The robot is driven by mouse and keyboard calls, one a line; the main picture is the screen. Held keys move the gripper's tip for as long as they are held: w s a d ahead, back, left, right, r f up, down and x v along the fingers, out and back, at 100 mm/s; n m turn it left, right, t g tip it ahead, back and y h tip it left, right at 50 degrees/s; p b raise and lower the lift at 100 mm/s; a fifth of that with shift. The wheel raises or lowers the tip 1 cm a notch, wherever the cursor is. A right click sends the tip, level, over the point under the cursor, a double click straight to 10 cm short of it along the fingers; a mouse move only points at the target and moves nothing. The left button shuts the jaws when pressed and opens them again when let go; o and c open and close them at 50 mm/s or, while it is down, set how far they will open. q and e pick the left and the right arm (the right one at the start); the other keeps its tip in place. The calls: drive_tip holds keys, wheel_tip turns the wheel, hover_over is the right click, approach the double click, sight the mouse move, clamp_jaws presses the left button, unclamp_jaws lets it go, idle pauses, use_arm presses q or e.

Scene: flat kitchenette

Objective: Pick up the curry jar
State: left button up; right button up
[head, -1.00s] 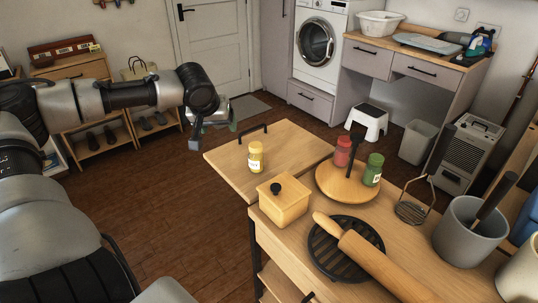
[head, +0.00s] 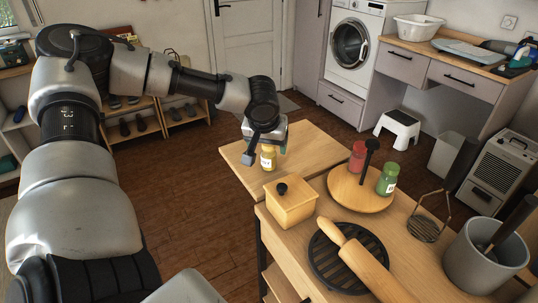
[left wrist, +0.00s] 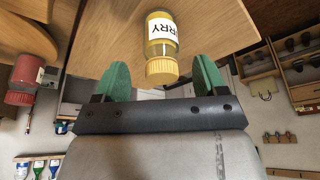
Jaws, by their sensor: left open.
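The curry jar (head: 268,160) is a small yellow jar with a yellow lid and a white label. It stands upright on the wooden side leaf of the kitchen cart, and its label reads "RRY" in the left wrist view (left wrist: 161,45). My left gripper (head: 266,150) is at the jar, partly covering its top in the head view. In the left wrist view its two green fingers (left wrist: 163,80) are spread, with the jar's lid just ahead of and between them. The fingers are apart from the jar. My right gripper does not show.
A red jar (head: 357,157) and a green jar (head: 387,179) stand on a round wooden turntable (head: 350,195). A wooden box with a black knob (head: 290,207), a rolling pin (head: 355,258) and a grey crock (head: 480,255) are on the cart. The leaf around the curry jar is mostly clear.

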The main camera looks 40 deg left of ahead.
use_arm(q)
drive_tip(key=shift+x, duration=1.4)
drive_tip(key=shift+a+r, duration=0.1)
drive_tip(key=shift+a, duration=0.05)
drive_tip(key=c, duration=1)
drive_tip(key=shift+r, duration=0.1)
